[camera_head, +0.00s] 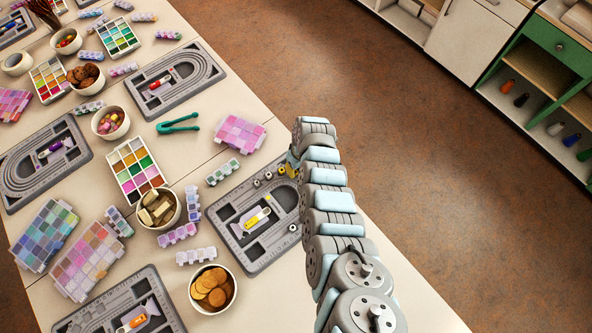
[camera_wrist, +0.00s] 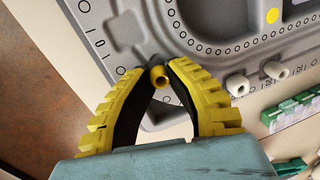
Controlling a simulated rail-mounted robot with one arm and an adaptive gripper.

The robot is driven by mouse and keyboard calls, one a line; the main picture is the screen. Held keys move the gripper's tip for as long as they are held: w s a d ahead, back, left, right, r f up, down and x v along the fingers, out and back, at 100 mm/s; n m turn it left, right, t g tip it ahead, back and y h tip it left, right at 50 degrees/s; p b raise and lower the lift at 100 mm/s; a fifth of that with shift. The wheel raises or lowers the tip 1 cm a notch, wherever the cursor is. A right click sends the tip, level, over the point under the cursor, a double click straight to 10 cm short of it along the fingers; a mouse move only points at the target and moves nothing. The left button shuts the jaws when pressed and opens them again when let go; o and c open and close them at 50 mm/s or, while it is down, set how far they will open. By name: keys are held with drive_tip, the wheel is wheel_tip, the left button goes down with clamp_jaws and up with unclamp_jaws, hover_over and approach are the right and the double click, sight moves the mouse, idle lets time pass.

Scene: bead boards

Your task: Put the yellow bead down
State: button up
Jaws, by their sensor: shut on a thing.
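A yellow bead (camera_wrist: 159,77) shows between the tips of my gripper (camera_wrist: 154,70) in the wrist view. The gripper's yellow, ribbed fingers are shut on it. Its hole faces the camera. Behind it is the grey bead board (camera_wrist: 205,65), near a corner; I cannot tell whether the bead touches the board. In the head view the board (camera_head: 238,258) lies at the table's right side, and my gripper (camera_head: 289,166) is over its far end, partly hidden by my arm. The bead cannot be made out there.
Two pale beads, one (camera_wrist: 238,85) and another (camera_wrist: 276,70), lie beside the fingers in the wrist view. A green-and-white bead box (camera_wrist: 296,110) lies beyond the board's edge. Bowls, including one of cookies (camera_head: 213,289), and colour trays crowd the table to the left.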

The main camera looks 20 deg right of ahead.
drive_tip(key=shift+f, duration=0.2)
drive_tip(key=o, duration=0.7)
drive_tip(key=shift+o, duration=0.2)
drive_tip(key=shift+r, duration=0.15)
drive_tip(key=shift+w+d+r, duration=0.15)
drive_tip(key=shift+r, duration=0.8)
drive_tip(key=shift+d+r+p, duration=0.1)
drive_tip(key=shift+r+p, duration=0.25)
drive_tip(key=shift+r, duration=0.3)
wheel_tip(320, 180, up, 9)
drive_tip(key=d, duration=0.1)
drive_tip(key=shift+w+d, duration=0.15)
drive_tip(key=shift+d, duration=0.15)
